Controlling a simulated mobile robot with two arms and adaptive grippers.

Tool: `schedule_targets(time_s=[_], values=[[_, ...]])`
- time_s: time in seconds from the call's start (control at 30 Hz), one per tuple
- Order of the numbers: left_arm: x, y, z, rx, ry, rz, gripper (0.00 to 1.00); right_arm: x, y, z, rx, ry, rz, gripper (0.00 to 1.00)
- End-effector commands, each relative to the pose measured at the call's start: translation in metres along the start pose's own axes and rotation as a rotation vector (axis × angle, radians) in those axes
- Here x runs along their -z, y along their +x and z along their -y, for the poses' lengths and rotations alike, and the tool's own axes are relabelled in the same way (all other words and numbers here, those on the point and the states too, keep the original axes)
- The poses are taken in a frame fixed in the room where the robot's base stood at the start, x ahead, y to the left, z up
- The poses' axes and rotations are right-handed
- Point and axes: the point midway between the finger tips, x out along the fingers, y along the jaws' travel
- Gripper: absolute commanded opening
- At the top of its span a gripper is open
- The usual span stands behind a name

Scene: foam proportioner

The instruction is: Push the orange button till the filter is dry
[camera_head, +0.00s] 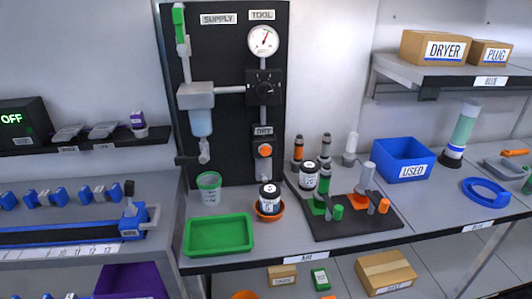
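The round orange button (265,150) sits low on the right side of the black panel (225,60), just under a label reading DRY (264,131). On the panel's left side, a translucent light-blue bowl (201,123) hangs below a grey block (196,95); it may be the filter, but no label says so. I cannot tell from here whether it is wet or dry. Nothing touches the button. Neither of my grippers is in view.
A gauge (263,40) and black knob (264,84) are above the button. A blue bin (404,160) is right.

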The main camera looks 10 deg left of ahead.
Motion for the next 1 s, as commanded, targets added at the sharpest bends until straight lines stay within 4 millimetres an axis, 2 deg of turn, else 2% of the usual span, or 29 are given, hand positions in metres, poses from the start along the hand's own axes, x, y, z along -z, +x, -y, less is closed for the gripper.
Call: schedule_targets(time_s=[0.03,0.27,1.0], values=[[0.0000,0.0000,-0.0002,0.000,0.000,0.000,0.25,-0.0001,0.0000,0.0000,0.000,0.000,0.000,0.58],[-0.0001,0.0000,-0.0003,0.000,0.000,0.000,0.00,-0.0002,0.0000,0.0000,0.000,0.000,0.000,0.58],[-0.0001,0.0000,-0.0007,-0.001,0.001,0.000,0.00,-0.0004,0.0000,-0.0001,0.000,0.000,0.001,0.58]])
